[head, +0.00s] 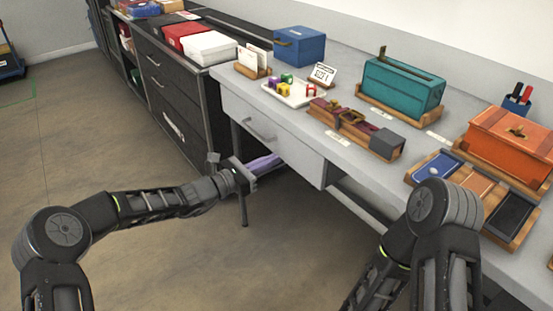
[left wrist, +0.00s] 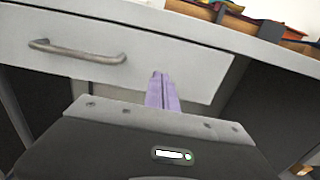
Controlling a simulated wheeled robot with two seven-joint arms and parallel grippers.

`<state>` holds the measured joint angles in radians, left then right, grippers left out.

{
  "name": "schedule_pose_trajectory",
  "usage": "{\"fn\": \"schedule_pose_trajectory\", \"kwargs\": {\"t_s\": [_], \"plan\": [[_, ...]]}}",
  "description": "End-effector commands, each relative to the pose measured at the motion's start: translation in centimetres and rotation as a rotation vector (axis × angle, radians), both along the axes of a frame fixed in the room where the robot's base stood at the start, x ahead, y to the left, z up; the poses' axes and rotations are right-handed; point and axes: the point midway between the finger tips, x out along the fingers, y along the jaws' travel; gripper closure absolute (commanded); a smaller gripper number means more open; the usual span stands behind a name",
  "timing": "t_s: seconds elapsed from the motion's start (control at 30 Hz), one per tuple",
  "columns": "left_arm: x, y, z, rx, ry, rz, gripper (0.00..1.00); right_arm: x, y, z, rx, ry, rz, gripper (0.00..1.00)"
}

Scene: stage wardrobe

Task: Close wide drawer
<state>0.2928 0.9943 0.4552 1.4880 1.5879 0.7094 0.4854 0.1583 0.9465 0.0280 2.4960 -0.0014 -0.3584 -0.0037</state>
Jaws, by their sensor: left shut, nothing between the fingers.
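The wide drawer (head: 295,158) is under the light grey tabletop, with a pale front and a metal bar handle (head: 260,132). In the left wrist view its front (left wrist: 190,80) and handle (left wrist: 78,52) show just below the tabletop edge. I cannot tell whether a small gap is left behind the front. My left gripper (head: 272,161) is shut and empty, its purple fingers pointing at the lower edge of the drawer front, right of and below the handle. The fingers (left wrist: 160,92) overlap that lower edge in the wrist view; contact is unclear. My right gripper is not in view.
The tabletop carries a blue box (head: 300,46), a white tray (head: 310,97), a teal case (head: 403,83), a wooden holder (head: 377,143) and an orange box (head: 508,140). A dark cabinet (head: 155,85) stands left of the table. The floor in front is clear.

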Motion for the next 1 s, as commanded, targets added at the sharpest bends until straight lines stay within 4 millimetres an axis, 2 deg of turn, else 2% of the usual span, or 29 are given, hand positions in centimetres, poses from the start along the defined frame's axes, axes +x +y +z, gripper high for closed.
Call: {"fn": "schedule_pose_trajectory", "kwargs": {"t_s": [0.03, 0.2, 0.4, 0.57, 1.0], "plan": [[-0.6, 1.4, 0.0, 0.003, 0.002, 0.005, 1.0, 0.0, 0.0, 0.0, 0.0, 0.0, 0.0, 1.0], [-2.8, 4.8, -0.1, 0.004, 0.001, 0.004, 1.0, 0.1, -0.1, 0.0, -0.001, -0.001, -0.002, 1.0], [-4.5, 7.4, -0.1, 0.004, 0.001, 0.002, 1.0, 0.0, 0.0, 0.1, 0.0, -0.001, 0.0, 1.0], [-5.0, 8.1, -0.2, 0.003, 0.002, 0.001, 1.0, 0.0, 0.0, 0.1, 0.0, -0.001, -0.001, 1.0], [-5.0, 8.1, -0.2, 0.004, 0.001, 0.001, 1.0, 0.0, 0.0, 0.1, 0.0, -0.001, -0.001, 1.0]]}}
